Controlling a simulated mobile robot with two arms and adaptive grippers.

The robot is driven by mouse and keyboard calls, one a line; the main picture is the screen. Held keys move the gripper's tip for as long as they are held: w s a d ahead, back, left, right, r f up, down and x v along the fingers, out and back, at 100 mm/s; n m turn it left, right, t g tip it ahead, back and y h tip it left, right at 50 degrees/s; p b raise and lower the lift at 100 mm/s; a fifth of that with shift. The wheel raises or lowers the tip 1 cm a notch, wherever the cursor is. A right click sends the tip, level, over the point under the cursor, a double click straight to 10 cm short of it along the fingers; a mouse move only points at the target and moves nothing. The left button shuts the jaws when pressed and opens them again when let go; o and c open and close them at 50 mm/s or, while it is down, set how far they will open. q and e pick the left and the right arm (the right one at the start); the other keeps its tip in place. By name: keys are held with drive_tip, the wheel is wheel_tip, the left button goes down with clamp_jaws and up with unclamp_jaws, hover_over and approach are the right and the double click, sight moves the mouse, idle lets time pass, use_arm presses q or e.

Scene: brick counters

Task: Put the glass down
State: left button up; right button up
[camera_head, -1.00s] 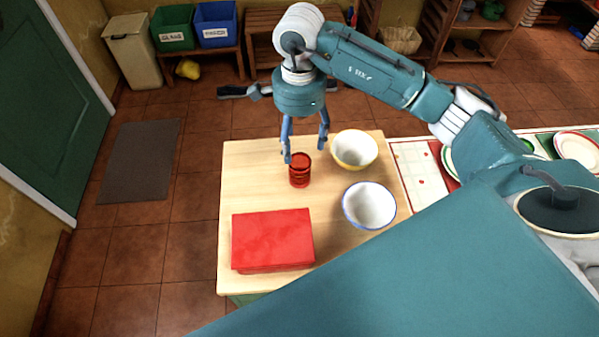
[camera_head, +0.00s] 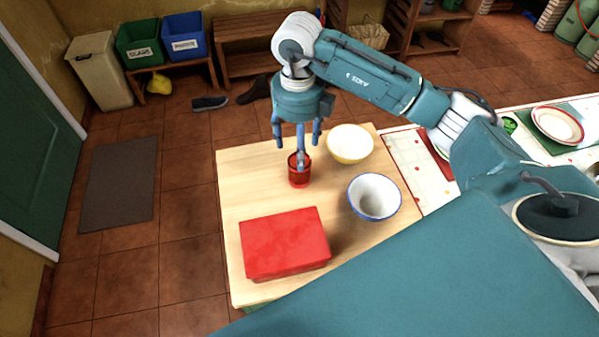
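The red see-through glass (camera_head: 299,178) stands upright on the wooden counter top (camera_head: 245,185), near its back. My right gripper (camera_head: 299,150), on the arm from the right, is just above the glass with its fingers pointing down and spread. The middle finger overlaps the rim of the glass; I cannot tell whether it is inside it or touches it. The outer fingers are apart from the glass, and the gripper looks open. My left gripper is not in view.
A yellow-rimmed bowl (camera_head: 350,146) and a blue-rimmed bowl (camera_head: 375,198) stand right of the glass. A red box (camera_head: 284,243) lies in front. The counter's left strip is clear. Plates (camera_head: 556,125) lie on the tiled counter at right.

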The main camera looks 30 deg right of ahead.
wheel_tip(320, 180, down, 3)
drive_tip(key=shift+r, duration=0.1)
wheel_tip(320, 180, down, 4)
drive_tip(key=shift+s+d+f+p, duration=0.1)
drive_tip(key=shift+f+p, duration=0.05)
drive_tip(key=shift+p, duration=1.05)
drive_tip(key=shift+f, duration=0.55)
drive_tip(key=c, duration=1.4)
drive_tip(key=shift+c, duration=0.2)
drive_tip(key=shift+r, duration=0.15)
wheel_tip(320, 180, up, 20)
drive_tip(key=b, duration=0.2)
